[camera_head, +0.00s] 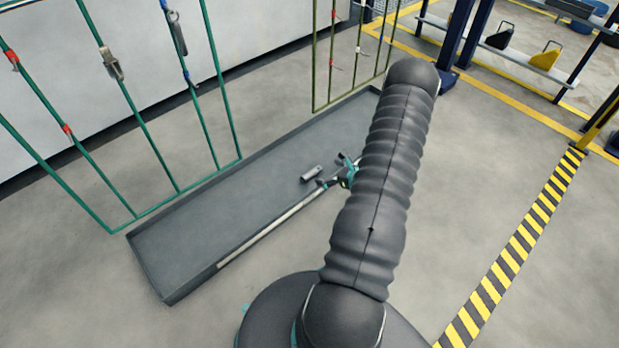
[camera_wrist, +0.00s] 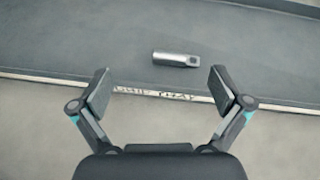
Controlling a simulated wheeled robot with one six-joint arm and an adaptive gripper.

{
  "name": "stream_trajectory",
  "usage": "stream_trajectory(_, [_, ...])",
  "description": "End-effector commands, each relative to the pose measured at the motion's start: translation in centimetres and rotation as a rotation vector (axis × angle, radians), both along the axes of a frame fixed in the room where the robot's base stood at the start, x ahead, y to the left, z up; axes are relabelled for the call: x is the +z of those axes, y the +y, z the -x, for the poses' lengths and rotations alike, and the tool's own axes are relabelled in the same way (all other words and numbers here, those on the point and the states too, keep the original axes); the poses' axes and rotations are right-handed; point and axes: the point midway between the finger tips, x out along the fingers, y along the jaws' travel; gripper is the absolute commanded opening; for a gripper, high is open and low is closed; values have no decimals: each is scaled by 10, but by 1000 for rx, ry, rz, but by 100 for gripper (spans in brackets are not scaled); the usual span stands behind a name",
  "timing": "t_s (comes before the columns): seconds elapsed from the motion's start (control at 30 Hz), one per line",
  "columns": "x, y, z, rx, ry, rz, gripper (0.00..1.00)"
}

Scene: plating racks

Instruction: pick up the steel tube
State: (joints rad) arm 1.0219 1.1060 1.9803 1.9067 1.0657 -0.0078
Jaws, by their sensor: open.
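The steel tube (camera_head: 311,173) is a short grey metal cylinder lying on its side on the floor of a long dark grey tray (camera_head: 168,246). In the wrist view the tube (camera_wrist: 175,59) lies roughly crosswise beyond my fingertips, with a dark opening at its right end. My gripper (camera_wrist: 158,92) is open and empty, its two fingers spread over the tray's near edge. In the head view my gripper (camera_head: 347,172) is close to the right of the tube, partly hidden by my arm. The tube is apart from both fingers.
Green rack frames (camera_head: 140,120) with clips stand along the tray's back edge. The tray's low near rim (camera_head: 262,232) carries lettering in the wrist view. A yellow-black floor stripe (camera_head: 515,250) and a shelf (camera_head: 500,50) are at right. The floor in front is clear.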

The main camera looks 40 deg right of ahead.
Motion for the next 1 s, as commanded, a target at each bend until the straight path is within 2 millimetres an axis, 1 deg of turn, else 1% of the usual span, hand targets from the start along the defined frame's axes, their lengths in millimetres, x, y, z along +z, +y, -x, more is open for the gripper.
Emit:
stream_trajectory(0.03, [-17,-6,8,-44,8,-21,100])
stream_trajectory(0.1, [-32,-14,16,-90,15,-40,100])
stream_trajectory(0.2, [-43,-19,21,-129,19,-53,100])
stream_trajectory(0.27, [-48,-20,20,-138,22,-57,100])
stream_trajectory(0.37, [-55,-19,9,-140,22,-58,100])
stream_trajectory(0.6, [-75,-15,-30,-136,22,-57,100])
stream_trajectory(0.7, [-81,-15,-42,-137,20,-56,100])
stream_trajectory(1.0, [-90,-12,-60,-138,22,-57,100])
